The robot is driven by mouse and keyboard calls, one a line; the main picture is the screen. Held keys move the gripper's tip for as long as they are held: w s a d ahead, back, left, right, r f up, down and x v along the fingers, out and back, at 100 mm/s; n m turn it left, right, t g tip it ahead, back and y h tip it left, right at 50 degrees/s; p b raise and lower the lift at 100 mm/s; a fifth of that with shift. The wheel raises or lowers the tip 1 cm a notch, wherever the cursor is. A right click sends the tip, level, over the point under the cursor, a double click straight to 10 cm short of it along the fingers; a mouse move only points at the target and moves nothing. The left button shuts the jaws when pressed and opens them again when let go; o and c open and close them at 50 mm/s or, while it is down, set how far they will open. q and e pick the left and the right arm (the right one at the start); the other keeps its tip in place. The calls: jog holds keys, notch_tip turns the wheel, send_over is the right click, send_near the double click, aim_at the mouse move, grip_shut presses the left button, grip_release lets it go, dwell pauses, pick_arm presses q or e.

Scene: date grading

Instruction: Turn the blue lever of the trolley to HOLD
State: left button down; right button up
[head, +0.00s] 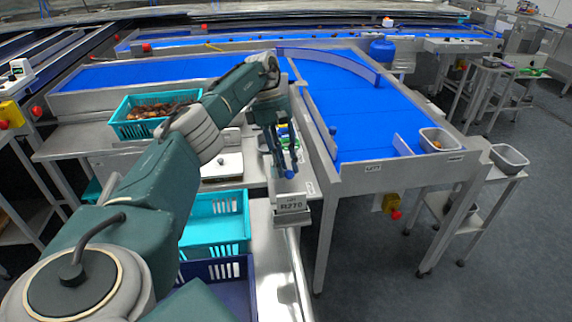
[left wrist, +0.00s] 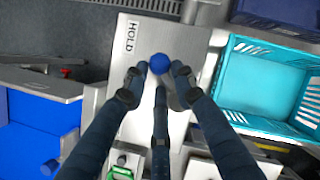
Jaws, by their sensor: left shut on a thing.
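The blue lever shows as a round blue knob (left wrist: 159,63) over a pale metal surface in the left wrist view. My left gripper (left wrist: 160,74) is shut on it, with dark fingers on both sides and a third finger below. A HOLD label (left wrist: 131,36) lies just beyond the knob, to its upper left. In the head view my left gripper (head: 284,172) points down over the metal ledge, behind a plate marked R210 (head: 291,204). The fingers hide much of the lever there, and its arm cannot be made out. My right gripper is not in view.
A turquoise crate (head: 247,222) stands left of the gripper, with a dark blue crate (head: 246,262) nearer. A turquoise crate of dates (head: 122,130) is farther left. The blue conveyor (head: 370,110) and its metal frame lie to the right. Open floor (head: 500,240) lies beyond.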

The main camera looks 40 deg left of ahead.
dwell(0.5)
pick_arm(q)
jog(key=c, duration=1.4)
grip_release()
jog(key=shift+s+a, duration=0.1)
jog(key=shift+c, duration=0.2)
notch_tip(320, 180, up, 10)
